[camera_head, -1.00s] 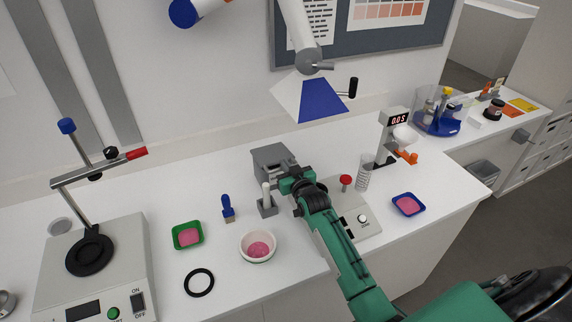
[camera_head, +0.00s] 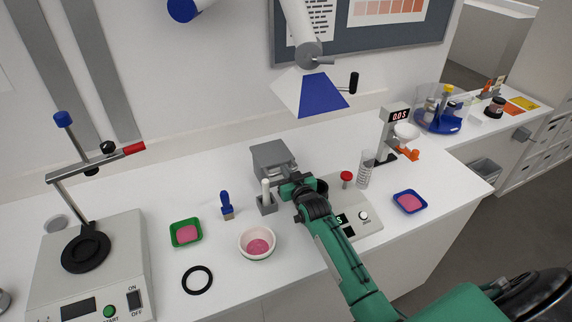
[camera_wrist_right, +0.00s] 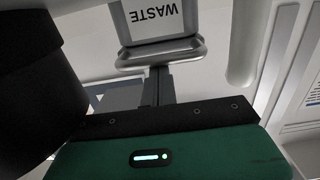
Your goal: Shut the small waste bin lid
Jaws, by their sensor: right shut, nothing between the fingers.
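The small waste bin (camera_head: 271,156) is a grey box against the back of the counter, left of the middle of the head view. Its top shows as a flat grey surface, and the lid looks down or nearly so. My right gripper (camera_head: 288,183) is shut and empty at the bin's front right, partly hiding it. In the right wrist view, the WASTE label (camera_wrist_right: 155,18) appears upside down beside a rounded grey lip (camera_wrist_right: 160,54). The shut fingers (camera_wrist_right: 158,84) reach close to that lip; I cannot tell whether they touch. My left gripper is out of view.
A grey holder with a white pestle (camera_head: 266,200) stands just in front of the bin. A pink-filled bowl (camera_head: 257,243), green tray (camera_head: 186,233) and blue brush (camera_head: 227,205) are left of my arm. A red-topped device (camera_head: 346,178) and glass cylinder (camera_head: 364,170) stand right.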

